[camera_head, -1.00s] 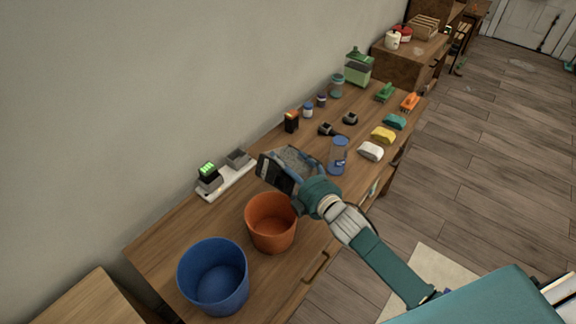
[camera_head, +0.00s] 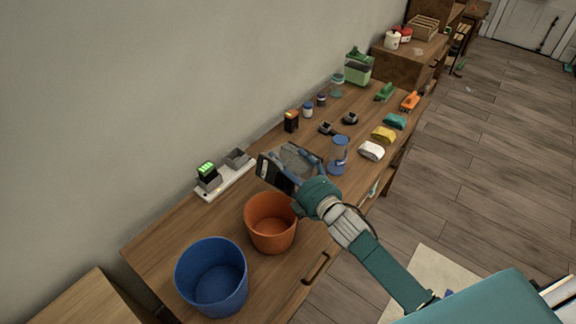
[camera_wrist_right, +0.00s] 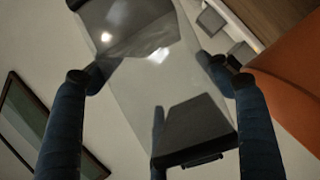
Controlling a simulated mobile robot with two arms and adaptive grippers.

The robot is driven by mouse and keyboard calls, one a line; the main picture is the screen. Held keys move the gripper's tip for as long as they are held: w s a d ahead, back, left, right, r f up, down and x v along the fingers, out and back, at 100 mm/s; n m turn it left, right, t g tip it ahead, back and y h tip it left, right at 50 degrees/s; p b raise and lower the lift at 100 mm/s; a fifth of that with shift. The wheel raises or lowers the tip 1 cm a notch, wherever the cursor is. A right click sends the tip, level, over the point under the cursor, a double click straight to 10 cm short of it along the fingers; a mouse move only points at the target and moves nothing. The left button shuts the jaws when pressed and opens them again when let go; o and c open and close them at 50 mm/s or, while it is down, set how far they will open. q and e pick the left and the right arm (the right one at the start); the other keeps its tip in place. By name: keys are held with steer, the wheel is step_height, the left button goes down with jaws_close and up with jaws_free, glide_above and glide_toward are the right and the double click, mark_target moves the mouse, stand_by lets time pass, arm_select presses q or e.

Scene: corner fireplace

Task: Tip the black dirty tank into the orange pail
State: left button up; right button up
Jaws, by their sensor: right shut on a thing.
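The tank (camera_head: 270,172) has a black end and a clear grey body. My right gripper (camera_wrist_right: 158,70) is shut on it, with a dark blue finger on each side of the clear body (camera_wrist_right: 150,90). In the head view the tank is held in the air above and behind the orange pail (camera_head: 270,238), with its black end toward the left. It looks tilted, and I cannot tell how much dirt is inside. The orange pail stands upright on the bench, and its rim shows in the wrist view at the right (camera_wrist_right: 295,75). My left gripper is not in view.
A blue bucket (camera_head: 212,290) stands left of the pail. A white base with grey blocks (camera_head: 225,180) lies by the wall.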

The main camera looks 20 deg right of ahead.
stand_by(0.7)
steer(key=shift+f+n+b, duration=0.1)
steer(key=shift+n+b, duration=0.4)
steer(key=shift+b, duration=0.2)
steer(key=shift+f+t+b, duration=0.1)
steer(key=shift+t+b, duration=0.2)
steer(key=shift+b, duration=0.1)
steer(key=shift+n, duration=0.4)
steer(key=shift+n+b, duration=0.3)
steer(key=shift+b, duration=0.55)
